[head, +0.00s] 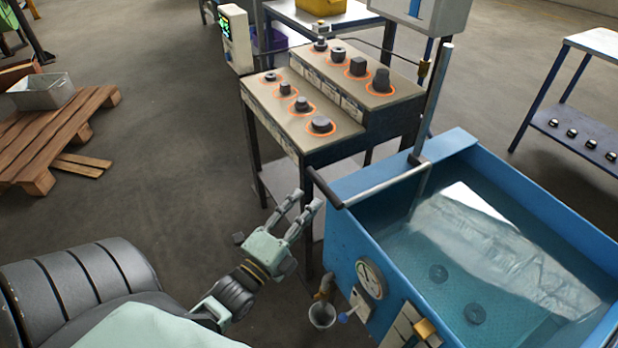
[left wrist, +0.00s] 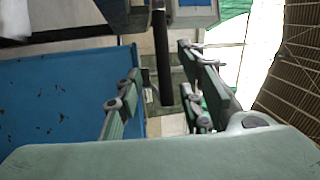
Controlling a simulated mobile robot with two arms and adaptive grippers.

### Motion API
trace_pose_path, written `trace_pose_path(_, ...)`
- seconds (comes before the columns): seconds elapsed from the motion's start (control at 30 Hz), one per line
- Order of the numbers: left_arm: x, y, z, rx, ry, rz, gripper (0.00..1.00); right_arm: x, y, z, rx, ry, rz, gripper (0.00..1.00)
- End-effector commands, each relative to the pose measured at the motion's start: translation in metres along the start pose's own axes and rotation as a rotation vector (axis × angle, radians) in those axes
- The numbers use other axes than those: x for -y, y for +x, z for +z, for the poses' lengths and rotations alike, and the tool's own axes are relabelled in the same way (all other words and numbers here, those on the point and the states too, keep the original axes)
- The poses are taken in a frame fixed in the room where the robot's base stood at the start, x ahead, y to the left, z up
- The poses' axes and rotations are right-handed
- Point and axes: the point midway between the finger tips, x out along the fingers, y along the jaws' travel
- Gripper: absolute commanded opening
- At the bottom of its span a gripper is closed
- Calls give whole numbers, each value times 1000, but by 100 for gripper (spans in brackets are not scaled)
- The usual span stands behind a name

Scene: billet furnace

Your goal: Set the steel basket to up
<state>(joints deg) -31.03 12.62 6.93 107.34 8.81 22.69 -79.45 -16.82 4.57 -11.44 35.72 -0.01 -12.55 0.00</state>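A blue water tank (head: 345,235) stands at the right in the head view. A grey upright bar (head: 434,105) rises from it, and a metal rod (head: 385,186) with a black grip (head: 323,188) reaches over its near left corner. In the left wrist view the black grip (left wrist: 162,60) shows between the open fingers. My right gripper is not in view.
A stepped bench (head: 325,145) with several dark parts in orange rings stands behind the grip. A pallet (head: 60,140) with a metal bin (head: 42,92) lies left. The floor between is clear.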

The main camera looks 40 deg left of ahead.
Motion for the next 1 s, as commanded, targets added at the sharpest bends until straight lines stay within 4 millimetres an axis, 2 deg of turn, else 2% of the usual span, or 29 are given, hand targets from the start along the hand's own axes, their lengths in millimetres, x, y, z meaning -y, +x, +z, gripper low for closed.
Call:
trace_pose_path(0.23, 7, 31, -1, -3, 9, -14, 35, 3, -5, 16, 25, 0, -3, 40)
trace_pose_path(0.4, 6, 58, -1, -2, 7, -10, 35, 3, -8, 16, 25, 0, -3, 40)
trace_pose_path(0.53, 5, 72, -1, -2, 7, -8, 35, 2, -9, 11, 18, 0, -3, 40)
trace_pose_path(0.9, 4, 78, -1, -2, 6, -7, 35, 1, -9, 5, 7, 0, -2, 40)
trace_pose_path(1.0, 4, 78, -1, -2, 6, -7, 27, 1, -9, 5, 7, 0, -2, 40)
